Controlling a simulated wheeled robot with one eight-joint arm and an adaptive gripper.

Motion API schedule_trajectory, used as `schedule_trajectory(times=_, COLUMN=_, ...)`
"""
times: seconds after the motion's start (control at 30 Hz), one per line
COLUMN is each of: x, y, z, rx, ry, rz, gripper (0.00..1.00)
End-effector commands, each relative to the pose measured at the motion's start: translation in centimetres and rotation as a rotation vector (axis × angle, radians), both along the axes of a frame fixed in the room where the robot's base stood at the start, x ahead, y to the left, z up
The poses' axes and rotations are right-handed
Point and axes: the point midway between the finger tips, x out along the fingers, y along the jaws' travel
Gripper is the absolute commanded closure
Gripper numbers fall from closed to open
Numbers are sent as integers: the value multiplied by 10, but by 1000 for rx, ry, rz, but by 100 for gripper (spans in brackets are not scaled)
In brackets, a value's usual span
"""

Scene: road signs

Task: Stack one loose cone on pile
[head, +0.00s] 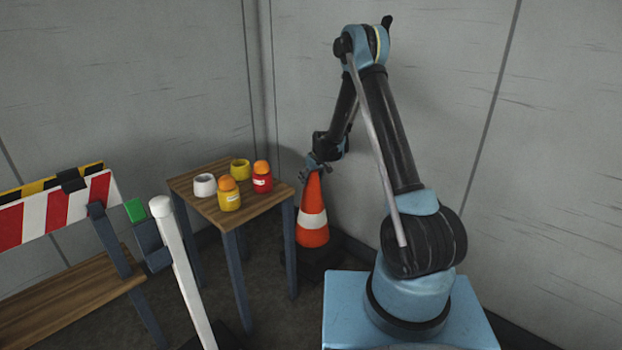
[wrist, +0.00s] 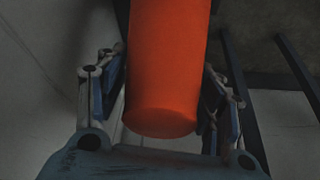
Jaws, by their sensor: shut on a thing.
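An orange cone (head: 312,195) with a white band stands upright in the head view, between the small table and my base. My gripper (head: 315,163) is at the top of this cone. In the wrist view the orange cone (wrist: 165,75) fills the space between the two fingers of my gripper (wrist: 162,95), and the fingers are shut on it. The cone's dark base is low in shadow in the head view, and I cannot tell whether it rests on the floor or on other cones. No separate pile is clearly visible.
A small wooden table (head: 185,187) beside the cone holds a white cup (head: 204,185), a yellow cup (head: 240,169), a yellow jar (head: 229,200) and a red jar (head: 262,182). A striped barrier (head: 60,208) and white post (head: 180,265) stand at left. Walls are close behind.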

Motion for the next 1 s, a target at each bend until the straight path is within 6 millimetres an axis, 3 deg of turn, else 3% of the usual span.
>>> schedule_trajectory(times=1.0, x=0, y=0, z=-58, rx=1, ry=-1, rz=-1, gripper=100)
